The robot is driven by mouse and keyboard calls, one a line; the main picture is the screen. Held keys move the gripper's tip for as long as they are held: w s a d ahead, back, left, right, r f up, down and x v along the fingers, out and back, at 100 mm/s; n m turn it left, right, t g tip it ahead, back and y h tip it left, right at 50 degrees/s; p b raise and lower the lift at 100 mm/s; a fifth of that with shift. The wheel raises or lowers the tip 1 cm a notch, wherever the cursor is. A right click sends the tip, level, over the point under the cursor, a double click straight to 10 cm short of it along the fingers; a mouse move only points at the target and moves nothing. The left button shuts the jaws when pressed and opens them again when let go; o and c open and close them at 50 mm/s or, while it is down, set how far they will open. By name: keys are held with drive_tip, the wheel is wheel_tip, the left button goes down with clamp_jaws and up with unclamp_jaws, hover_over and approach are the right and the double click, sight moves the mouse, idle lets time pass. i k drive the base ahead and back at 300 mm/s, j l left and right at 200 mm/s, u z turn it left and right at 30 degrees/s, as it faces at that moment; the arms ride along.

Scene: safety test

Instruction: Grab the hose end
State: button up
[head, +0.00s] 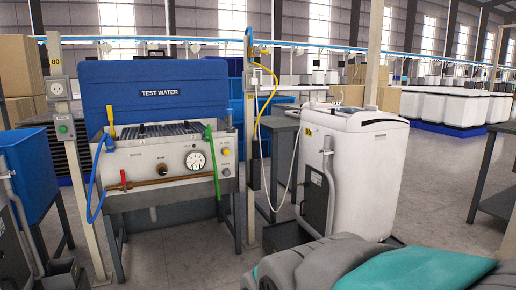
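Several hoses show in the head view, and I cannot tell which one the task means. A blue hose (91,192) hangs in a loop at the left of the test water bench (140,160). A green hose (214,165) hangs down the right of the bench's front panel, its lower end near the panel's bottom edge. A yellow hose (273,84) curves down from the top of a post. A thin white hose (296,150) runs beside the white machine (352,170). My gripper is not in view.
A red-handled valve and copper pipe (160,182) cross the bench front. Posts (82,190) stand at both sides of the bench. A blue bin (30,165) is at left, a dark table (494,160) at right. Grey floor is open in front of the bench.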

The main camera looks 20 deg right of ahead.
sight(327, 138)
drive_tip(key=l+u, duration=0.45)
drive_tip(key=l, duration=0.8)
drive_tip(key=i, duration=0.05)
